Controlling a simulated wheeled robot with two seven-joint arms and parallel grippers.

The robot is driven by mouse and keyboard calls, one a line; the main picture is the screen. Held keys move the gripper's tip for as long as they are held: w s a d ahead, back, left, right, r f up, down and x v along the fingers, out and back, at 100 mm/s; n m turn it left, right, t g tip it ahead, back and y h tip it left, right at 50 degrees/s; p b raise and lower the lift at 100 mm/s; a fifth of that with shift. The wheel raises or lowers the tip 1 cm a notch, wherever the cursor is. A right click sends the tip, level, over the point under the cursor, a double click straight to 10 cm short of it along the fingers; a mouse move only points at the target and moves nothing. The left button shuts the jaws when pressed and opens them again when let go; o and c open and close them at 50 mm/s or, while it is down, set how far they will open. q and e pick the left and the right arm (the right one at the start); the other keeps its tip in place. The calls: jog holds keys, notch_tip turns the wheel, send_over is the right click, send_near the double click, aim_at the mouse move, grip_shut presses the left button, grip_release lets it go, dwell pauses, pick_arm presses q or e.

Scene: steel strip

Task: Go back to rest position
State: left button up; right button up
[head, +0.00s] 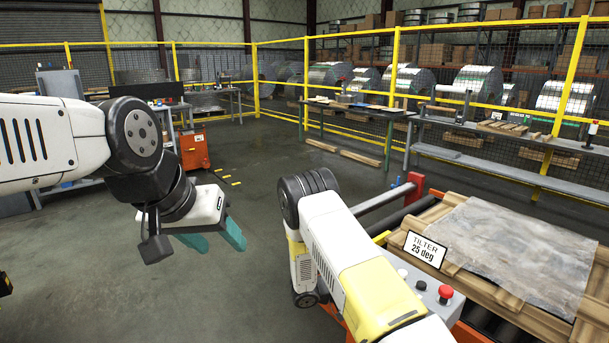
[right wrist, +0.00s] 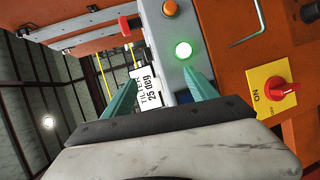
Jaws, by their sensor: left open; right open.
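My left gripper (head: 218,241) hangs over the open floor in the head view, with its teal fingers apart and nothing between them. My right arm (head: 350,255) comes in from the bottom, in front of the tilter; its fingers are hidden in the head view. In the right wrist view my right gripper (right wrist: 155,96) is open and empty. Its teal fingers point toward a grey control panel (right wrist: 160,35) with a lit green button (right wrist: 183,50) and an orange button (right wrist: 170,8). I cannot tell whether a fingertip touches the panel.
The tilter carries a grey sheet (head: 515,250) on wooden slats, with a sign (head: 425,248) and a red button (head: 445,292) beside my right arm. A red rotary switch (right wrist: 279,90) sits on a yellow plate. Benches (head: 355,112) and yellow fencing stand behind. The middle floor is clear.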

jog(key=s+r+m+g+y, duration=0.25)
jog(key=s+r+y, duration=0.2)
jog(key=r, duration=0.45)
jog(key=s+r+m+g+y, duration=0.1)
jog(key=s+r+g+y, duration=0.25)
jog(key=s+r, duration=0.4)
jog(key=s+a+r+t+y, duration=0.4)
jog(key=s+r, duration=0.3)
jog(key=r, duration=0.2)
jog(key=s+a+r+n+t+y, duration=0.1)
jog(key=s+a+r+t+y, duration=0.3)
jog(key=s+r, duration=0.3)
notch_tip(320, 180, up, 3)
jog(key=shift+a+r+y, duration=0.2)
jog(key=shift+a+y, duration=0.2)
jog(key=shift+y, duration=0.3)
